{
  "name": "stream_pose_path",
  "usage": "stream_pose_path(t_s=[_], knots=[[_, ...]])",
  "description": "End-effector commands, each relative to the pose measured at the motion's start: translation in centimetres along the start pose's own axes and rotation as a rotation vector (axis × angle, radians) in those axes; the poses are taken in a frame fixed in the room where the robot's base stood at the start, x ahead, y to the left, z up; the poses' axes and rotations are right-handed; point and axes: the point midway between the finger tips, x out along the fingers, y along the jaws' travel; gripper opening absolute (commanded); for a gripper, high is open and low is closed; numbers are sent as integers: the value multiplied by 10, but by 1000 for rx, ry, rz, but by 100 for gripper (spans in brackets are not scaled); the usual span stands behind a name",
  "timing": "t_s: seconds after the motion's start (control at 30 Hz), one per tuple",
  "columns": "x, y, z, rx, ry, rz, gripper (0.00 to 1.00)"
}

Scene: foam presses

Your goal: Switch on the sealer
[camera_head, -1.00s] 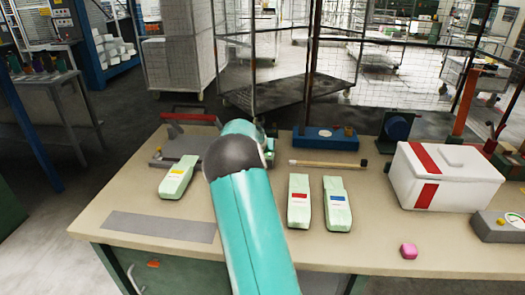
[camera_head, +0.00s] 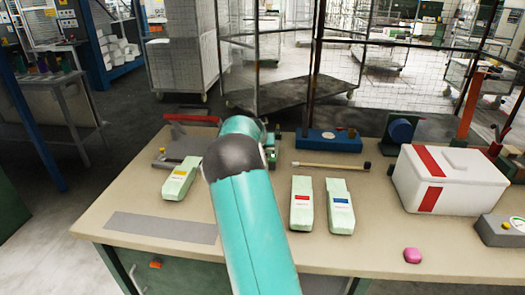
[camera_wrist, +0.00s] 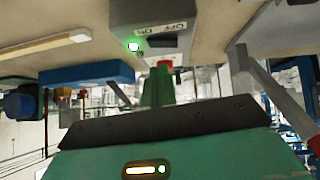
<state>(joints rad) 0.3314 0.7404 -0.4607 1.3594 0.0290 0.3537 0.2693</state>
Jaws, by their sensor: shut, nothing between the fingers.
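The sealer has a grey switch box (camera_wrist: 155,18), which shows upside down at the top of the wrist view. Its dark rocker switch (camera_wrist: 162,42) sits beside an OFF/ON label, and a green lamp (camera_wrist: 133,46) next to it glows. A small red part shows just below the switch. My gripper (camera_wrist: 158,80) is shut and empty, its green fingers pointing at the switch face; I cannot tell whether they touch it. In the head view the sealer's grey base (camera_head: 164,161) and red handle (camera_head: 192,118) show left of my arm, which hides the switch box.
Pale green handheld devices lie on the bench at left (camera_head: 180,180) and centre (camera_head: 302,203). The bench front is mostly clear.

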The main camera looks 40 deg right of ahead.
Motion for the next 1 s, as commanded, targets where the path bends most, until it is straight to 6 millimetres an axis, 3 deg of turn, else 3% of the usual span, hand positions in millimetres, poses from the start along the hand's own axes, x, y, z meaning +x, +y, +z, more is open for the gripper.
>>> stream_pose_path(t_s=[0.07, 0.5, 0.7, 1.0], knots=[[-14, 4, -12, 2, 5, -2, 0], [-98, 16, -9, 0, 3, -3, 0], [-112, 19, -7, 0, 1, -1, 0], [-112, 20, -8, 0, 0, 0, 0]])
